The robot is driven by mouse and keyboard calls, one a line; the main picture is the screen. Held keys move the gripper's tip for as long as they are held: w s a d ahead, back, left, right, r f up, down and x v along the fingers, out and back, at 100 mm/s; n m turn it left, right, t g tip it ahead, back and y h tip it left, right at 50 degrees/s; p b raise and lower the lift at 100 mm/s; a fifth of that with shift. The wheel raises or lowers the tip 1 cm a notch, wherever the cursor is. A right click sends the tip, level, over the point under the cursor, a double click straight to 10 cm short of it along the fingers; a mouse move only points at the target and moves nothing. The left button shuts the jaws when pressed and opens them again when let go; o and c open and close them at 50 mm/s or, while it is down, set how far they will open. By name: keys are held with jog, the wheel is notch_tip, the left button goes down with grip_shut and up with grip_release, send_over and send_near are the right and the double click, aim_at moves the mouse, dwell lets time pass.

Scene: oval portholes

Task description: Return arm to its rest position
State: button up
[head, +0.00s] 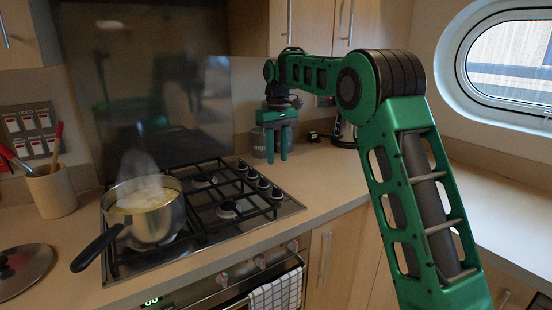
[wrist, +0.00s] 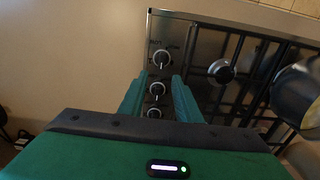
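My green gripper (head: 277,142) hangs pointing down over the counter at the right end of the gas hob. Its two fingers are apart with nothing between them. In the wrist view my gripper (wrist: 158,98) also shows its fingers spread, with the hob knobs (wrist: 157,88) beyond and between them. My green arm rises from the lower right of the head view and bends over to the left to reach there.
A steaming pot (head: 147,212) stands on the hob (head: 215,262), its black handle toward the front left. A lid (head: 22,268) lies at the left. A utensil holder (head: 51,192), a grey canister (head: 260,143) and a kettle (head: 343,132) stand on the counter. The right counter is clear.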

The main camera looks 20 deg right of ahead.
jog(key=shift+s, duration=0.1)
jog(key=s+d+m, duration=0.3)
jog(key=s+d, duration=0.4)
jog(key=s, duration=0.4)
jog(key=s+d+m, duration=0.2)
jog(key=s+d, duration=0.5)
jog(key=s, duration=0.4)
jog(key=s+d+f+m, duration=0.1)
jog(key=s+f, duration=0.2)
jog(key=s, duration=0.6)
jog(key=s+d+f+m, duration=0.1)
jog(key=s+f, duration=0.3)
jog(key=s, duration=0.6)
jog(key=s+d+f+m, duration=0.1)
jog(key=s+f+m, duration=0.1)
jog(key=s, duration=0.7)
jog(key=shift+s+d+f+m, duration=0.25)
jog(key=shift+s+f+m, duration=0.15)
jog(key=shift+f, duration=0.4)
jog(key=shift+w, duration=0.1)
jog(key=shift+w+f, duration=0.3)
jog(key=shift+w, duration=0.35)
